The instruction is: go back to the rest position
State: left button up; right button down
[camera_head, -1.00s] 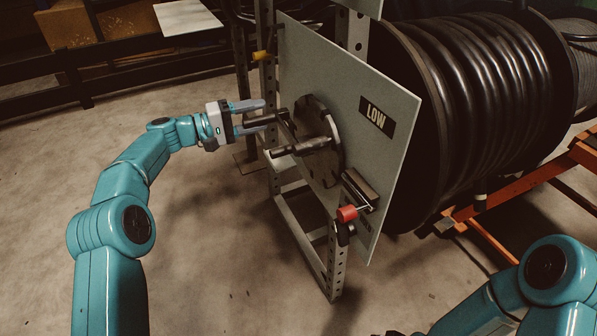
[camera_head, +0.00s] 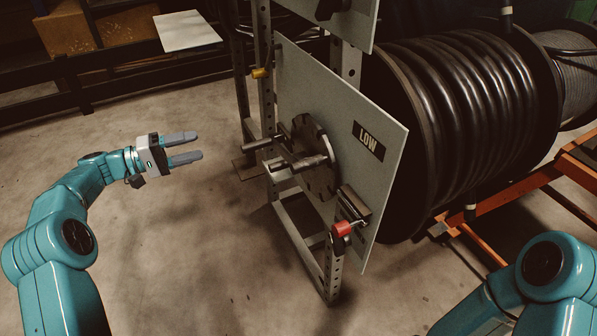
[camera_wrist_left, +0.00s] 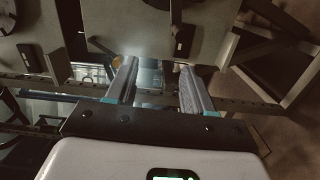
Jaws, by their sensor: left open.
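My left gripper (camera_head: 192,148) is open and empty in the head view, in free air left of the crimper panel (camera_head: 374,179). Its two fingers point right toward the panel, with a clear gap to the metal handles. The fingers also show apart in the left wrist view (camera_wrist_left: 159,88), with nothing between them. My right arm (camera_head: 543,275) shows at the lower right of the head view. Its gripper is out of the picture. The panel carries a round hub (camera_head: 318,158) with metal handles, a "LOW" label (camera_head: 368,141) and a red knob (camera_head: 343,229).
A perforated metal frame (camera_head: 330,270) holds the panel. A large reel of black hose (camera_head: 470,100) stands behind it on an orange stand (camera_head: 520,195). A dark rail and shelf (camera_head: 60,95) run along the back left. The floor (camera_head: 190,250) around my left arm is clear.

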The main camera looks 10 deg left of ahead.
pick_arm(q)
jog(key=s+d+f+n+g+y+p, duration=0.3)
jog(key=s+d+f+g+y+p, duration=0.65)
jog(key=p, duration=0.95)
jog(key=s+d+r+m+p, duration=0.2)
jog(key=s+d+r+p, duration=0.1)
jog(key=s, duration=0.5)
jog(key=s+d+r+m+y+p, duration=0.1)
jog(key=s+d+r+m+p, duration=0.1)
jog(key=s+d+p, duration=0.3)
jog(key=s+d+r+m+t+y+p, duration=0.1)
jog(key=s+d+r+p, duration=0.3)
jog(key=s+p, duration=0.4)
jog(key=s+m, duration=0.1)
jog(key=s, duration=0.2)
jog(key=shift+s+d+r, duration=0.15)
jog(key=shift+s+r, duration=0.15)
jog(key=shift+r, duration=0.1)
pick_arm(e)
notch_tip(320, 180, up, 35)
jog(key=s+a+g, duration=0.1)
jog(key=s, duration=0.1)
jog(key=shift+s+a+f+n, duration=0.2)
jog(key=shift+s+a+n, duration=0.05)
jog(key=shift+a+n, duration=0.05)
pick_arm(q)
jog(key=shift+c, duration=0.9)
